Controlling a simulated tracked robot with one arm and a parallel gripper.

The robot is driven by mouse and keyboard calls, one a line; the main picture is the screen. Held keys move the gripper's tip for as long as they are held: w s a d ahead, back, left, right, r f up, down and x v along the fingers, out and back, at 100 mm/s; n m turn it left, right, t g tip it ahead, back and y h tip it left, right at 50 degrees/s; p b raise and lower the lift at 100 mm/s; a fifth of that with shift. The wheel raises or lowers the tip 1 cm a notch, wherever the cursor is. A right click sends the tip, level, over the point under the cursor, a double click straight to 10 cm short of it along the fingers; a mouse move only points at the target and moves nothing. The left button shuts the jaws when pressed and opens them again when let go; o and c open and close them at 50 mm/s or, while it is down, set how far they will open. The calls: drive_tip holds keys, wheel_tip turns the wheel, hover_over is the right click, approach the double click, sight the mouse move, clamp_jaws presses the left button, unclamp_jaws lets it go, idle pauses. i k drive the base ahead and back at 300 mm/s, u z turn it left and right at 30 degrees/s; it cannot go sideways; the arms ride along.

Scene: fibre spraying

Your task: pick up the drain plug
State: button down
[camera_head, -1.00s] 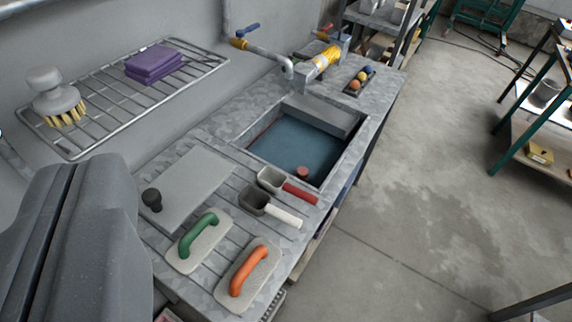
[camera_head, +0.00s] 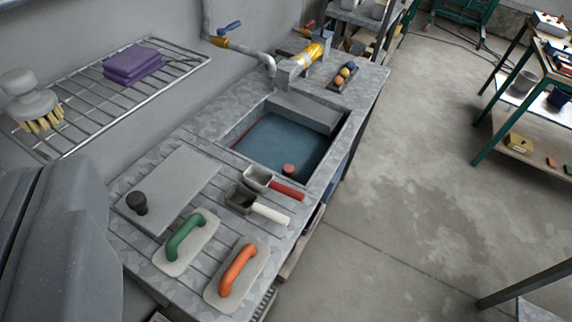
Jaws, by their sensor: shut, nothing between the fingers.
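A small black plug-like knob (camera_head: 137,202) stands on a grey board at the left of the sink counter. A small reddish round piece (camera_head: 289,170) stands at the near edge of the water in the sink (camera_head: 233,128). I cannot tell for sure which of the two is the drain plug. My gripper (camera_head: 42,170) shows as large grey shapes at the lower left, shut and empty. It is to the left of both pieces and apart from them.
Two scoops (camera_head: 258,208), a green-handled float (camera_head: 187,243) and an orange-handled float (camera_head: 237,272) lie on the near counter. A wire rack (camera_head: 110,93) with a brush and purple sponges is on the left. A tap (camera_head: 255,58) stands behind the sink. Open floor lies right.

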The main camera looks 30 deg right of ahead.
sight(288, 169)
drive_tip(key=k, duration=1.2)
drive_tip(key=z, duration=0.95)
drive_tip(key=i, duration=2.4)
drive_tip(key=u, duration=0.9)
drive_tip(key=k, duration=0.85)
drive_tip(key=u, duration=0.15)
drive_tip(key=i, duration=0.3)
